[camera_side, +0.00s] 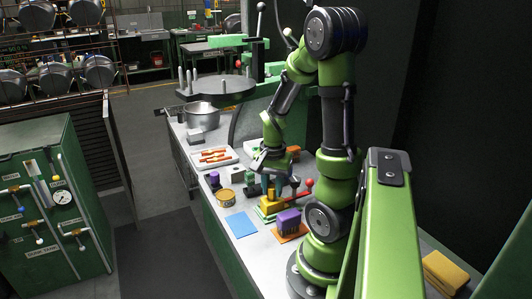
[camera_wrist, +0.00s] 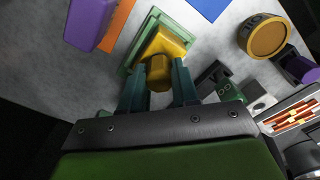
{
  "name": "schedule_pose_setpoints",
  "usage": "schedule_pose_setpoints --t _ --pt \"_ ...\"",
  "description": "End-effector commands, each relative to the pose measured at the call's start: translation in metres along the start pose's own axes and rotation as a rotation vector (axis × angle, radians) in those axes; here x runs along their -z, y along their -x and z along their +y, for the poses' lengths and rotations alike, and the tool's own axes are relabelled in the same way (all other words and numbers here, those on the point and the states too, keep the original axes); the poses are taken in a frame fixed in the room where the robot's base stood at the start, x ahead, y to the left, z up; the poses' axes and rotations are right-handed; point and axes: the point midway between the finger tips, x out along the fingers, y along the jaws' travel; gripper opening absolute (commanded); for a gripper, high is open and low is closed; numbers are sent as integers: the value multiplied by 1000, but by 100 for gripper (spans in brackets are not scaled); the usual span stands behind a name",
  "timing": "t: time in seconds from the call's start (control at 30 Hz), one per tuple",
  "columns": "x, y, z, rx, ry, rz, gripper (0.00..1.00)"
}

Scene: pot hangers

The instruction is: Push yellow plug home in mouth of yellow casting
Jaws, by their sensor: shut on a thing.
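My gripper (camera_wrist: 157,66) is shut on the yellow plug (camera_wrist: 158,74), a stubby yellow piece between the two teal fingers in the wrist view. The yellow casting (camera_wrist: 172,43) lies directly beyond the plug, on a green base (camera_wrist: 142,42). In the side view the casting (camera_side: 270,207) sits on the bench, with my gripper (camera_side: 271,188) pointing down right above it. The plug overlaps the casting in the wrist view. Its lower end and the casting's mouth are hidden, so I cannot tell how deep it sits.
A purple block (camera_side: 289,219) stands on an orange mat (camera_side: 292,236) close by. A red-knobbed lever (camera_side: 308,182) is beside the casting. A blue mat (camera_side: 241,224) lies bare at the front. A round tin (camera_side: 226,197), a tray (camera_side: 232,154) of bars and a pot (camera_side: 202,116) are leftward.

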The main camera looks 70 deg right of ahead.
Motion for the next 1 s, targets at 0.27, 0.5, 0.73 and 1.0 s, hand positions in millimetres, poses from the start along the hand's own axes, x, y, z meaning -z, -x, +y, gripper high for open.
schedule_pose_setpoints --t 0.27,0.5,0.73,1.0 --pt "0 -7 0 -2 1 -1 0" --pt "0 -8 0 -1 0 0 56" --pt "0 -8 0 -1 1 0 60" --pt "1 10 -1 4 3 4 60"
